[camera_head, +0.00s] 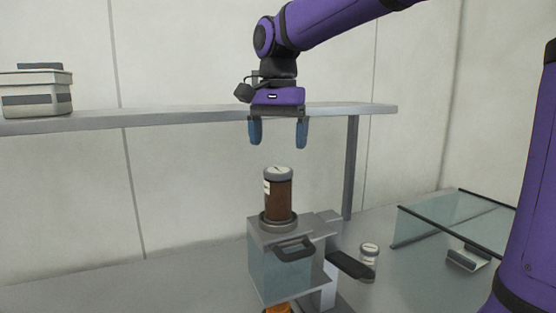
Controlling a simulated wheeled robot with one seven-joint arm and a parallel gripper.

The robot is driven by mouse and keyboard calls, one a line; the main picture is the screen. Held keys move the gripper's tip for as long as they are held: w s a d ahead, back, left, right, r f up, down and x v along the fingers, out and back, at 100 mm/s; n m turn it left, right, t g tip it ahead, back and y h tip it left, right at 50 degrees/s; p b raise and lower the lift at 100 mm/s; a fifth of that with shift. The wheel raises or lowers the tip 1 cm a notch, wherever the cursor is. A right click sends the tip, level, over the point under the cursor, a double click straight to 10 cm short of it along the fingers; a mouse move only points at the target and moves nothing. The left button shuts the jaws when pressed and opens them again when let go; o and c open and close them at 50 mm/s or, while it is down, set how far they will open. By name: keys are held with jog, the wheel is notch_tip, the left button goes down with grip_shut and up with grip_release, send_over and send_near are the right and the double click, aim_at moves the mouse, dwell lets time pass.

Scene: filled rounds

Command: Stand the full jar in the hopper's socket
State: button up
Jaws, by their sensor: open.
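A jar (278,201) with dark brown contents, a grey lid and a white label stands upright on top of the hopper (280,273). Its base is inside the grey ring of the socket (265,226). My gripper (278,133) is open and empty, with its blue fingers pointing down above the jar and apart from it. A second, smaller jar (369,262) with a pale lid and label stands on the counter right of the hopper; its contents are hard to make out. The jar's lower end is hidden by the ring.
A grey shelf (180,117) runs along the wall behind, with a lidded box (38,93) at its left. A dark handle (349,265) sticks out from the hopper's right side. A glass-panelled case (450,225) stands at right. An orange object (278,309) shows under the hopper. The counter at left is clear.

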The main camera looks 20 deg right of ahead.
jog(key=shift+r, duration=0.9)
jog(key=shift+s+d, duration=0.15)
jog(key=shift+s, duration=0.2)
jog(key=s+d+f+n+t, duration=0.2)
jog(key=s+d+f+n, duration=0.1)
jog(key=s, duration=0.7)
jog(key=s+d+f+n+t, duration=0.3)
jog(key=s+f+n, duration=0.3)
jog(key=s+f, duration=0.2)
jog(key=shift+s+d+f, duration=0.2)
jog(key=shift+s+d, duration=0.1)
jog(key=shift+s, duration=0.85)
